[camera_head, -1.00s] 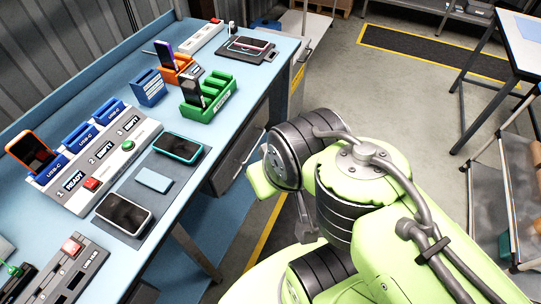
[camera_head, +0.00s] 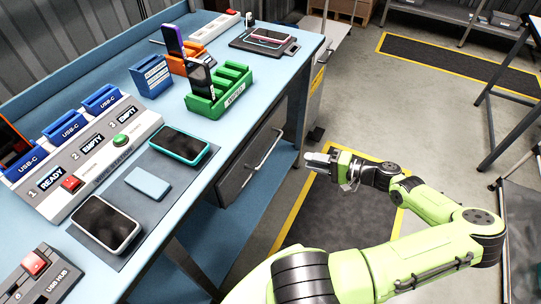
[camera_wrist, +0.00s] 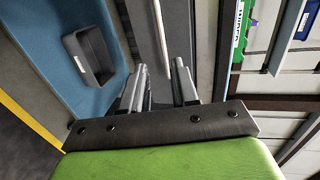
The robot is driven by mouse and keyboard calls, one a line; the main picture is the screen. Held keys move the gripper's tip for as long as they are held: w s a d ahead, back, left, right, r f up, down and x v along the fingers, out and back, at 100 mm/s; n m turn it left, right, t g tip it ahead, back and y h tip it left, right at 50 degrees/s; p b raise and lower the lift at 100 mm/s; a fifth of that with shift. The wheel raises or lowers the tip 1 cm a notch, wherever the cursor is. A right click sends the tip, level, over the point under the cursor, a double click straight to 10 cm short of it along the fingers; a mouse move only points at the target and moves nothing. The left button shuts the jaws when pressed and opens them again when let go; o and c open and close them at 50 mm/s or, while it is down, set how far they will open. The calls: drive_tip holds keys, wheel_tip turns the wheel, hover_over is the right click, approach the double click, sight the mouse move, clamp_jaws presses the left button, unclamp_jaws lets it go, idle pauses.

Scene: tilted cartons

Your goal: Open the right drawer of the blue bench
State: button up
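The blue bench (camera_head: 215,176) runs along the left in the head view. Its grey right drawer (camera_head: 246,160) sits under the worktop and looks closed, with a metal bar handle (camera_head: 263,155) on its front. My gripper (camera_head: 308,162) is to the right of the drawer, apart from the handle in the head view. In the wrist view the handle (camera_wrist: 160,40) runs lengthwise ahead of my gripper (camera_wrist: 162,75). The two fingers are apart, with nothing seen between them.
On the worktop are a green phone rack (camera_head: 219,90), an orange rack (camera_head: 187,58), a charging station (camera_head: 100,145) and several phones. A grey bin (camera_wrist: 90,57) sits on the blue lower shelf in the wrist view.

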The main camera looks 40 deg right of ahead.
sight(271, 149)
drive_tip(key=b+x, duration=0.1)
drive_tip(key=x, duration=0.4)
drive_tip(key=b+x, duration=0.1)
drive_tip(key=x, duration=0.4)
drive_tip(key=d+b+x, duration=0.1)
drive_tip(key=x, duration=0.4)
drive_tip(key=shift+w+a, duration=0.1)
drive_tip(key=shift+w, duration=0.25)
clamp_jaws()
